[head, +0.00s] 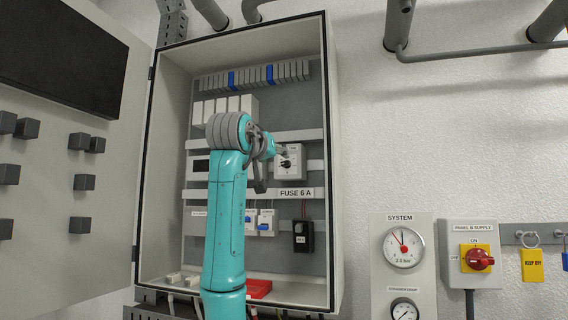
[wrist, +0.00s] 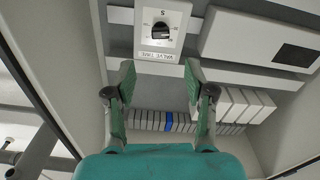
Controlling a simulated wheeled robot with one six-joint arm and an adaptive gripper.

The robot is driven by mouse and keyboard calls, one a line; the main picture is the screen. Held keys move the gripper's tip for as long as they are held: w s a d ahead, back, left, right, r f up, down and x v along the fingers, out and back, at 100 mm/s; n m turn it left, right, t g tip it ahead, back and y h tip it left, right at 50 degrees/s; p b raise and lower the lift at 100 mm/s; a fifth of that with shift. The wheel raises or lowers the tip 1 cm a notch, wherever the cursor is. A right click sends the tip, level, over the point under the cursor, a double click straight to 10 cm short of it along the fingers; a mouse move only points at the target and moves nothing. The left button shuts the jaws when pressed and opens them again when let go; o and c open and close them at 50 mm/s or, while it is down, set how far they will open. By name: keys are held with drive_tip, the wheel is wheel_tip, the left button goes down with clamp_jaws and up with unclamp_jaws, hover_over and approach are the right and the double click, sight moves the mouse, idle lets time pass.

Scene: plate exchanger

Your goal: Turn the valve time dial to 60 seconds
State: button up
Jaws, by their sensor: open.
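The valve time dial (wrist: 161,31) is a black knob on a white square plate, labelled VALVE TIME, and it shows upside down in the wrist view. In the head view its plate (head: 290,174) is in the open cabinet, just right of my gripper (head: 270,150). The scale marks are too small to read, so I cannot tell the setting. In the wrist view my gripper (wrist: 160,76) is open and empty. Its two green-padded fingers are apart and point towards the dial plate, without visible contact with the knob.
The cabinet (head: 334,200) has its door (head: 110,180) open at left. A FUSE 6 A label (head: 295,193) and a black fuse block (head: 303,237) lie below the dial. White breakers (head: 266,223) are beside it. A row of grey terminals (head: 290,72) runs above.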

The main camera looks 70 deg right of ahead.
sight(285, 162)
drive_tip(key=d, duration=1)
drive_tip(key=shift+w+d, duration=0.1)
drive_tip(key=shift+d, duration=0.1)
drive_tip(key=shift+c, duration=0.2)
clamp_jaws()
